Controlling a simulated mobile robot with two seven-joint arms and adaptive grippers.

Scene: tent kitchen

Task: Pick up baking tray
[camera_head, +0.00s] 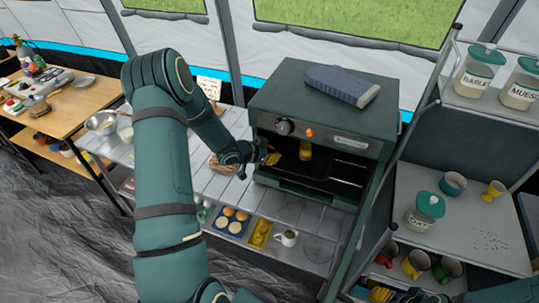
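The dark green oven (330,110) stands open at the front, in the middle of the camera_head view. A dark flat shape that looks like the baking tray (318,172) lies in its shadowed opening; its edges are hard to make out. My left gripper (271,157), with yellow fingertips, is at the left side of the opening. I cannot tell whether it touches the tray or how far apart its fingers are. My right gripper (380,293) shows only partly at the bottom edge, low and away from the oven; its opening is unclear.
A blue-grey folded cloth or mitt (342,84) lies on the oven. A yellow-orange upright item (306,149) shows in the opening. Shelves with jars (426,208) and cups stand close on the right.

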